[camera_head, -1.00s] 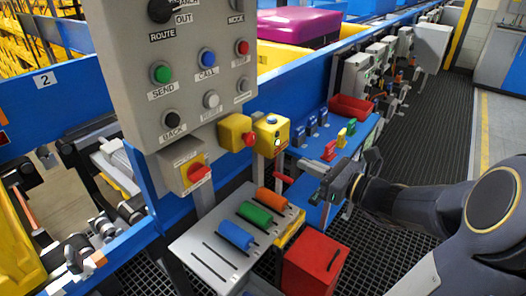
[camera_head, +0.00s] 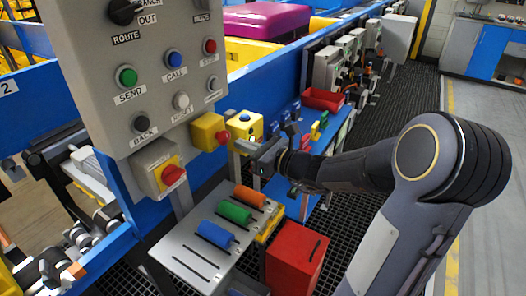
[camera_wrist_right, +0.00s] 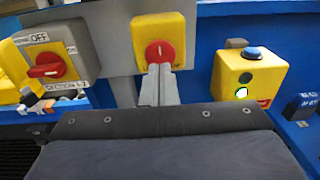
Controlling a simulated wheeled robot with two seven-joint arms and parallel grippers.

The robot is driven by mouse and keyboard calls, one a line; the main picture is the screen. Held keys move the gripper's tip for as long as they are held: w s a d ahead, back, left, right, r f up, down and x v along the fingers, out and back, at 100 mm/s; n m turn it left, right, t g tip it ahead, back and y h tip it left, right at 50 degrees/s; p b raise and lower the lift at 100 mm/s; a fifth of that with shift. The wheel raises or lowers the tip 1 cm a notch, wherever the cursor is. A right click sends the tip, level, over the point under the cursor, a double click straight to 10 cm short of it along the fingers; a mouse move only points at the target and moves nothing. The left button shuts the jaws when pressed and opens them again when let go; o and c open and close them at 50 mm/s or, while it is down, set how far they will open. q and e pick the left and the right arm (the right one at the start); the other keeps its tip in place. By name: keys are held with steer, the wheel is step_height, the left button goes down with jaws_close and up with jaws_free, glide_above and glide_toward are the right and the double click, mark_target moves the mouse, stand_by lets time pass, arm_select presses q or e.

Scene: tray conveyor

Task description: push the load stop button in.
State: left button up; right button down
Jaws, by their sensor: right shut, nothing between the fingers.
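A yellow box (camera_head: 203,131) with a red mushroom button (camera_head: 223,137) is mounted below the grey panel; I read no "load stop" label on it. In the right wrist view the red button (camera_wrist_right: 160,50) faces me on its yellow box (camera_wrist_right: 181,27). My right gripper (camera_head: 240,146) is shut and empty, just to the right of and slightly below the red button. In the right wrist view its fingertips (camera_wrist_right: 160,70) overlap the button's lower edge; I cannot tell whether they touch it. My left gripper is not in view.
A second yellow box (camera_head: 255,127) with a blue button stands close right. A red rotary switch (camera_head: 172,174) is at the left. The grey panel (camera_head: 95,60) carries several buttons. Below are a plate with coloured cylinders (camera_head: 185,258) and a red box (camera_head: 292,255).

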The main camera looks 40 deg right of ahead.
mark_target(219, 136)
steer(key=shift+x, duration=1.35)
steer(key=shift+w+f, duration=0.1)
